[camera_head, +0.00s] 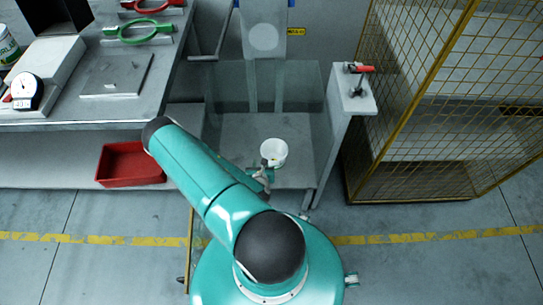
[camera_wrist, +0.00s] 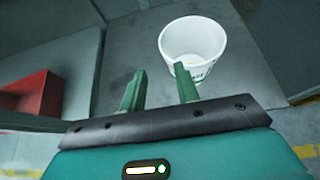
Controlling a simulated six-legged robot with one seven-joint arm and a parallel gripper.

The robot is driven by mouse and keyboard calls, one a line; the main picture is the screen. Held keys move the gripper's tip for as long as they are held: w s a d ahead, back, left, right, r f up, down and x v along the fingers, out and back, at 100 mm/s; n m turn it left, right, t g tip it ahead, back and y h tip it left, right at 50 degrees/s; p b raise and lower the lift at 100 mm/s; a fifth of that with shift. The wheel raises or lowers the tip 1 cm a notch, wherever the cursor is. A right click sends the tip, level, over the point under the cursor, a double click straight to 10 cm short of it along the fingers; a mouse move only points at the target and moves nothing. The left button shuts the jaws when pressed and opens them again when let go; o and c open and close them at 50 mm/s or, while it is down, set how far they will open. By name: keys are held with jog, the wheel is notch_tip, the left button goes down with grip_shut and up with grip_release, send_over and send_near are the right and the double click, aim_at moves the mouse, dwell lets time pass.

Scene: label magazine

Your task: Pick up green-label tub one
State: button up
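A white open-topped tub with green lettering (camera_head: 274,151) stands upright on the grey lower shelf. It also shows in the wrist view (camera_wrist: 190,42), empty as far as I can see into it. My gripper (camera_head: 264,168) is just on the near side of this tub. In the wrist view my gripper's two green fingers (camera_wrist: 156,80) are apart with nothing between them. The right finger's tip overlaps the tub's lower left edge in the picture; whether it touches cannot be told. The tub lies beyond and to the right of the gap.
A white and green container (camera_head: 8,48) stands at the far left on the workbench. A red bin (camera_head: 131,165) is left of my arm. A grey post (camera_head: 350,105) with a red-handled tool and a yellow mesh cage (camera_head: 440,90) stand on the right.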

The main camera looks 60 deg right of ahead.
jog(key=shift+x, duration=5.9)
jog(key=shift+s+f, duration=0.1)
jog(key=shift+c, duration=0.4)
